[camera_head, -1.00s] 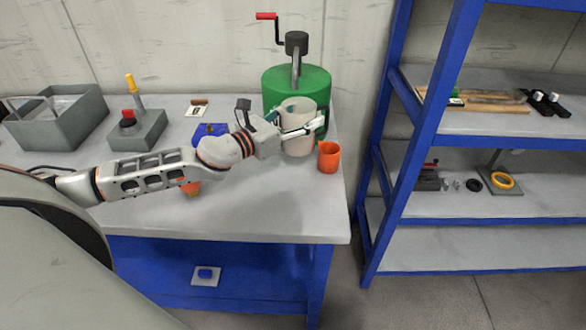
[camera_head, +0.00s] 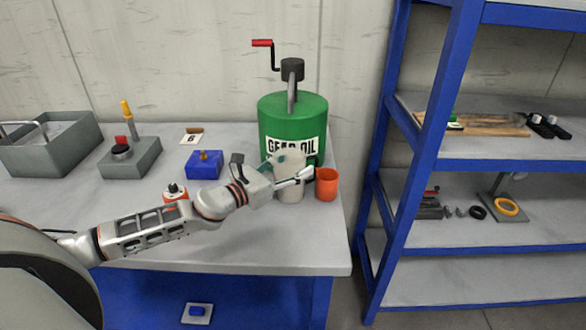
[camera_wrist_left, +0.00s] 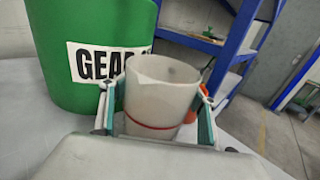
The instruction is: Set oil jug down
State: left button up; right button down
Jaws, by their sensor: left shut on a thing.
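The oil jug is a pale, open-topped jug (camera_head: 290,191) with a pouring lip and a red line around its lower part. My left gripper (camera_head: 291,178) is shut on it, with one finger on each side, and the jug is upright. The left wrist view shows the jug (camera_wrist_left: 160,92) between both fingers (camera_wrist_left: 157,115). Its base is low over the grey tabletop (camera_head: 250,245), in front of the green gear oil drum (camera_head: 292,120). I cannot tell whether the base touches the table. My right gripper is not in view.
An orange cup (camera_head: 327,185) stands close to the jug's right. A blue block (camera_head: 204,165) and an orange-and-white item (camera_head: 175,191) are to the left. A grey bin (camera_head: 50,150) is at far left. A blue-framed shelf (camera_head: 400,190) stands right. The front tabletop is clear.

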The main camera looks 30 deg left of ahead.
pick_arm(q)
jog(key=shift+r, duration=0.2)
jog(key=shift+f, duration=0.2)
jog(key=o, duration=1.6)
